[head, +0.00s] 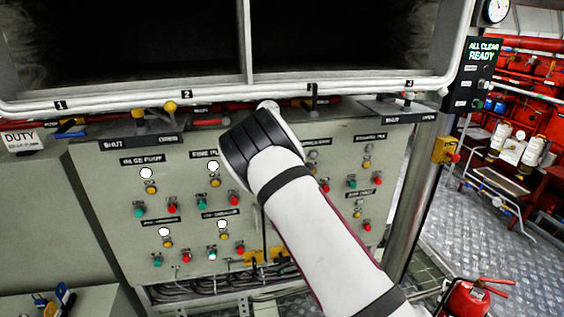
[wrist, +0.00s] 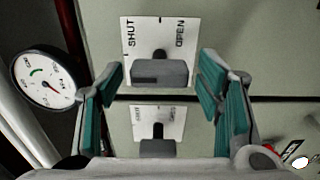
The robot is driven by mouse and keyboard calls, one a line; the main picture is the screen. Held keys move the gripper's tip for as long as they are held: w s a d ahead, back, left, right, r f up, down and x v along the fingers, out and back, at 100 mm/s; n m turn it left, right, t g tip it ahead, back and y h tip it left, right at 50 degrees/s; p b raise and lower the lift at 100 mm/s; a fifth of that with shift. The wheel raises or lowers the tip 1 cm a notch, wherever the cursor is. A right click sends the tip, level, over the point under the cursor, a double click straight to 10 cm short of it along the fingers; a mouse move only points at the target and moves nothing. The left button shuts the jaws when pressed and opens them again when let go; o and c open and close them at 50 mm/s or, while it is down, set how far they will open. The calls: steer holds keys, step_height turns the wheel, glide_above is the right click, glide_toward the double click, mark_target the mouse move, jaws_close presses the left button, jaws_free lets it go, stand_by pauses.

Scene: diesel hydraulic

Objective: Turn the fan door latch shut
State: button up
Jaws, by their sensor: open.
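In the wrist view a white plate (wrist: 143,36) marked SHUT on its left and OPEN on its right carries a dark grey latch handle (wrist: 160,73). The handle lies crosswise, below the words, on a dark pivot. My gripper (wrist: 162,82) is open, its teal-padded fingers to the left and right of this handle, with nothing held. I cannot tell whether they touch it. In the head view my wrist and arm cover the gripper and the latch in front of it.
A second, similar plate and handle (wrist: 157,147) shows lower between the fingers. A round gauge (wrist: 43,78) is close by the left finger. In the head view the grey control panel (head: 110,180) has several buttons and lamps; white pipes (head: 215,97) run above it.

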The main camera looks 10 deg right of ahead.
steer(key=s, duration=1.1)
steer(key=shift+s, duration=0.1)
steer(key=s+p, duration=0.5)
steer(key=s, duration=0.3)
stand_by(0.3)
